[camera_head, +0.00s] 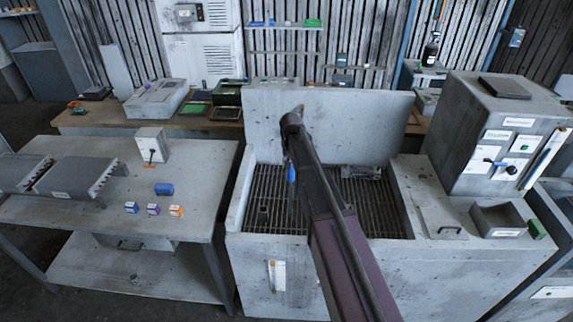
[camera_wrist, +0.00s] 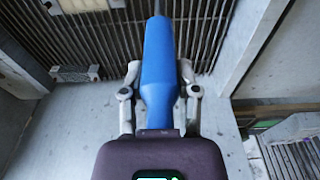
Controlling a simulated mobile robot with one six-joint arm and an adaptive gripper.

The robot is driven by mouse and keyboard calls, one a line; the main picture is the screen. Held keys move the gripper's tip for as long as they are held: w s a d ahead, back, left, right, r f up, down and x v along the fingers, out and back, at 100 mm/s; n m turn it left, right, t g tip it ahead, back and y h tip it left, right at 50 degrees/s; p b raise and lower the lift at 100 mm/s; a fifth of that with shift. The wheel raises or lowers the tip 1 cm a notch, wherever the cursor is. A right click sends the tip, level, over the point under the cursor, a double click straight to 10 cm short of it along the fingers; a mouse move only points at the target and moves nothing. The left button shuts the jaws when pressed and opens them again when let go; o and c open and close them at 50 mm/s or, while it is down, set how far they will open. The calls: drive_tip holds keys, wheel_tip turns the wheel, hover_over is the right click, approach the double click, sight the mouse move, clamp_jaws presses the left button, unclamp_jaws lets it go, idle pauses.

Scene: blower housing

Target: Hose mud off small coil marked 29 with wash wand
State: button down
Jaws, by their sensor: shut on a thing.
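The blue wash wand (camera_wrist: 158,75) stands out between the fingers of my gripper (camera_wrist: 159,72), which is shut on it in the wrist view. In the head view, a bit of the blue wand (camera_head: 291,172) shows below my arm, above the slatted grate of the wash basin. My arm hides most of the gripper there. A small grey finned block (camera_head: 360,172), apparently the small coil, lies on the grate at the back right. A similar pale block (camera_wrist: 75,73) shows at the upper left of the wrist view. I cannot read a number or make out mud on it.
The basin (camera_head: 243,190) has raised walls and a tall back panel (camera_head: 350,120). A control box (camera_head: 500,135) and an open bin (camera_head: 498,218) stand to its right. The left table (camera_head: 110,180) bears larger finned units (camera_head: 75,180) and several small boxes.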

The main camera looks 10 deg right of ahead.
drive_tip(key=d, duration=1.3)
drive_tip(key=shift+s+d, duration=0.25)
drive_tip(key=shift+s, duration=0.05)
idle(1.0)
drive_tip(key=shift+f, duration=0.1)
drive_tip(key=shift+f+b, duration=0.7)
drive_tip(key=shift+b, duration=0.1)
idle(1.4)
drive_tip(key=shift+s+d, duration=0.15)
drive_tip(key=shift+d, duration=0.55)
drive_tip(key=shift+s+d, duration=0.1)
drive_tip(key=shift+d, duration=0.7)
idle(0.8)
